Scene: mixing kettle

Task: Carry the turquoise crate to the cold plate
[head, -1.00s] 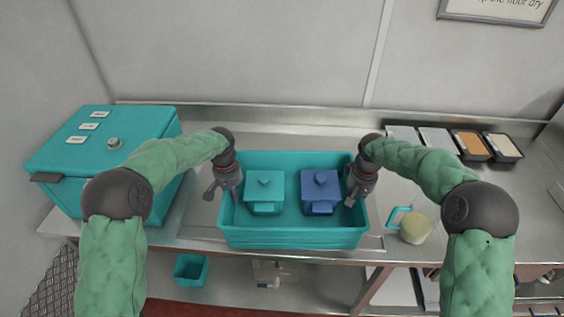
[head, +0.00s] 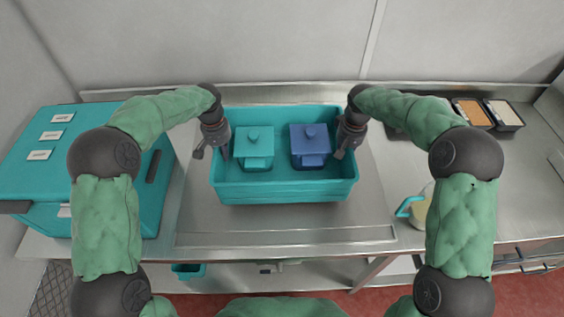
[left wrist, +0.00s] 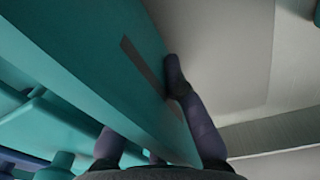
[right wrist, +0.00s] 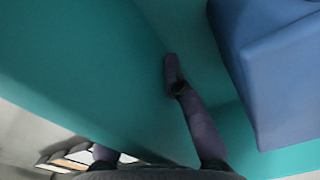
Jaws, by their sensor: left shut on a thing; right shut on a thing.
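The turquoise crate (head: 285,190) is level over the steel plate area of the counter in the head view. It holds a turquoise lidded pot (head: 253,150) and a blue lidded pot (head: 311,147). My left gripper (head: 212,150) is shut on the crate's left wall, which also shows between its fingers in the left wrist view (left wrist: 90,60). My right gripper (head: 346,150) is shut on the right wall. A flat, bare steel plate (head: 285,225), apparently the cold plate, extends in front of the crate. I cannot tell whether the crate touches it.
A large turquoise box (head: 95,150) with labels stands at the left, close to my left arm. Food trays (head: 485,112) are at the back right. A cup with a turquoise handle (head: 418,208) is partly behind my right arm. The wall is behind the counter.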

